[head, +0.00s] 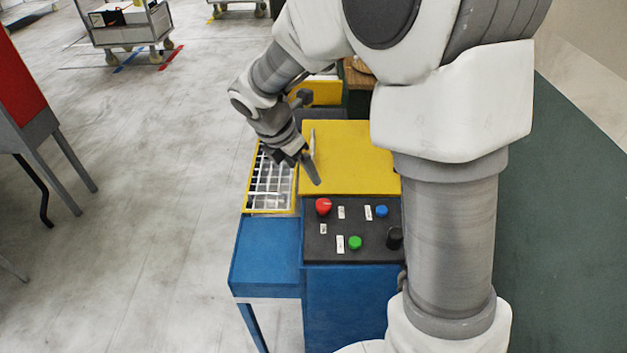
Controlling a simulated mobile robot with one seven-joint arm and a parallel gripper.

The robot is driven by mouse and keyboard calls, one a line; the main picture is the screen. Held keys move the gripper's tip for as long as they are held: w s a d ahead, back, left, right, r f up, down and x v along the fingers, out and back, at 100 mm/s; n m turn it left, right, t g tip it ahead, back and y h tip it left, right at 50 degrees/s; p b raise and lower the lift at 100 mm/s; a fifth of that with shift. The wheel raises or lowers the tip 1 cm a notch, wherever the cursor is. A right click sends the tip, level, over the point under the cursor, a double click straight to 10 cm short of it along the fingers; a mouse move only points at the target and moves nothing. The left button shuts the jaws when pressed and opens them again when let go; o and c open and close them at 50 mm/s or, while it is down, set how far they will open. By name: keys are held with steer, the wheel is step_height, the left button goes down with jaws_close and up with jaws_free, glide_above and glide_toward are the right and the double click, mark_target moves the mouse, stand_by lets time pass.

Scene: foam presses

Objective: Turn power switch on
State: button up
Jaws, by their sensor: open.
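A dark control panel (330,255) sits at the front of a blue and yellow machine. It carries a red knob (323,206), a blue button (381,211), a green button (355,243) and a black knob (394,238) at its right edge, close beside my arm. Small white labels sit by the controls; they are too small to read, so I cannot tell which is the power switch. My gripper (315,170) is open and empty, over the left side of the yellow cover, behind the red knob and apart from it.
The yellow cover (360,165) lies behind the panel. A yellow-framed grid tray (267,190) is at its left, with a blue side table (265,255) in front. A grey cart (125,30) stands far left.

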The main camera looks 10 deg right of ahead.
mark_target(324, 203)
steer(key=x, duration=1.7)
steer(key=shift+s+b, duration=0.15)
steer(key=shift+b, duration=0.15)
jaws_close()
